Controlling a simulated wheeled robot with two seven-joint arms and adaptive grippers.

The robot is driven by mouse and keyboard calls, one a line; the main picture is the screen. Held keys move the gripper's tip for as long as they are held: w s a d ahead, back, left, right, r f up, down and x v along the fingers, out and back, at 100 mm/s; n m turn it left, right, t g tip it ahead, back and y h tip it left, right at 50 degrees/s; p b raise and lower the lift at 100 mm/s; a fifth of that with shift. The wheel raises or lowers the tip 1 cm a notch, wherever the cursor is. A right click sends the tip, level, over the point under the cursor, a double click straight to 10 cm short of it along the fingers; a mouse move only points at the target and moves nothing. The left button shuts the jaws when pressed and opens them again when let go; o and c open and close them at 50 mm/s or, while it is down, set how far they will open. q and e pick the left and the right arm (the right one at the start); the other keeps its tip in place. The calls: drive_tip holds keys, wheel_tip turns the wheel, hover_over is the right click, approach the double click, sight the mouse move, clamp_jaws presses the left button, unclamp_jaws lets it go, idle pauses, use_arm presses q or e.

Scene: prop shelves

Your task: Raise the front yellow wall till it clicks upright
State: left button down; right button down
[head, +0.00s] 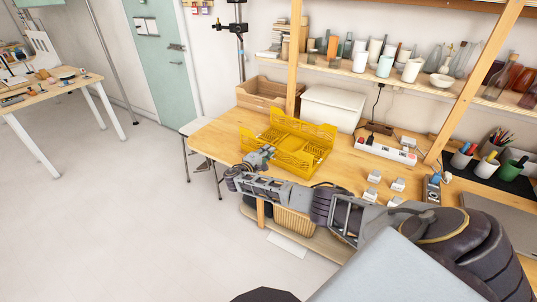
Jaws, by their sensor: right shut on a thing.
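The yellow folding crate (322,136) stands on the wooden table in the head view, its far wall upright. The yellow front wall (296,165) is on the near side; its exact tilt is hard to tell at this size. My right gripper (264,153) reaches in from the right, at the crate's near left part. It is shut on the yellow wall there, and its fingers hide the spot they hold. My left gripper is not in view.
A white lidded box (332,107) and a cardboard box (268,93) stand behind the crate. A wooden shelf post (295,58) rises behind. Table left of the crate is clear.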

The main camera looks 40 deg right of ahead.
drive_tip(key=shift+a+f, duration=0.1)
drive_tip(key=shift+f, duration=0.05)
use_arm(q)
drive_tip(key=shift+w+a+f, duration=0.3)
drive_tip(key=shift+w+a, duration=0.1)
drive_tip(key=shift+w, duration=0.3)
use_arm(e)
drive_tip(key=shift+s+h, duration=0.1)
drive_tip(key=shift+h, duration=0.2)
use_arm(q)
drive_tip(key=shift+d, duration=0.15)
use_arm(e)
drive_tip(key=c, duration=1.6)
unclamp_jaws()
drive_tip(key=shift+o, duration=0.2)
drive_tip(key=shift+s+a, duration=0.1)
drive_tip(key=shift+a, duration=0.45)
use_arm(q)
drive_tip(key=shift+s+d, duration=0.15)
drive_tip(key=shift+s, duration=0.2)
use_arm(e)
drive_tip(key=v, duration=1.1)
